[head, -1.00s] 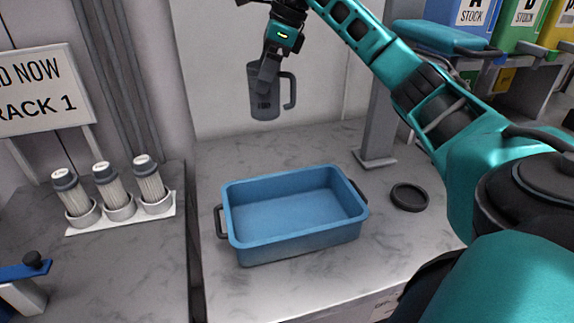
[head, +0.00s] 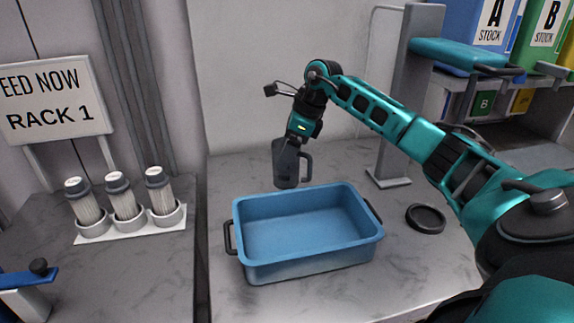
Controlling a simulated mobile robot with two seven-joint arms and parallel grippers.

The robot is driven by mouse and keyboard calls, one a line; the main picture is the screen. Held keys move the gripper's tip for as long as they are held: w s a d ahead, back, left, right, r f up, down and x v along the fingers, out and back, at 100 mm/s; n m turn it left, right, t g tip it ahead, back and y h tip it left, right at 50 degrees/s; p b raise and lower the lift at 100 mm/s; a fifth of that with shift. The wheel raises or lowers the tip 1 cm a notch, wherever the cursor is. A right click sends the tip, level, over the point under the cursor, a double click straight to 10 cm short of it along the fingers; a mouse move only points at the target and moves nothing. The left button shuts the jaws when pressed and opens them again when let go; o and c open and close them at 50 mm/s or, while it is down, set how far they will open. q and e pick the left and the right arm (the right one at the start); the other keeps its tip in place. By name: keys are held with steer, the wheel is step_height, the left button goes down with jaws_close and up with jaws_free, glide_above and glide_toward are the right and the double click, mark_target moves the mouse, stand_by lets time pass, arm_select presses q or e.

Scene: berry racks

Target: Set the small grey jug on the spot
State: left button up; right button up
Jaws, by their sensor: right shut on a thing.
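The small grey jug (head: 285,170) hangs upright in the head view, its handle to the right. My right gripper (head: 292,146) is shut on it near its top. The jug shows just above the back rim of the blue bin; whether it is over or behind the bin I cannot tell for sure. A dark round disc with a raised rim (head: 426,218), perhaps the spot, lies empty on the counter to the right of the bin. My left gripper is not in view.
The empty blue bin (head: 308,260) with dark handles stands mid-counter. A grey post (head: 390,182) rises behind the disc. At left, three capped tubes stand in a white rack (head: 128,222) by a RACK 1 sign (head: 58,95). Stock boxes (head: 490,25) fill the upper right.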

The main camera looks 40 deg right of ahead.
mark_target(289, 179)
steer(key=shift+f, duration=2)
steer(key=o, duration=0.6)
steer(key=shift+f, duration=0.15)
steer(key=o, duration=0.5)
steer(key=shift+c, duration=0.2)
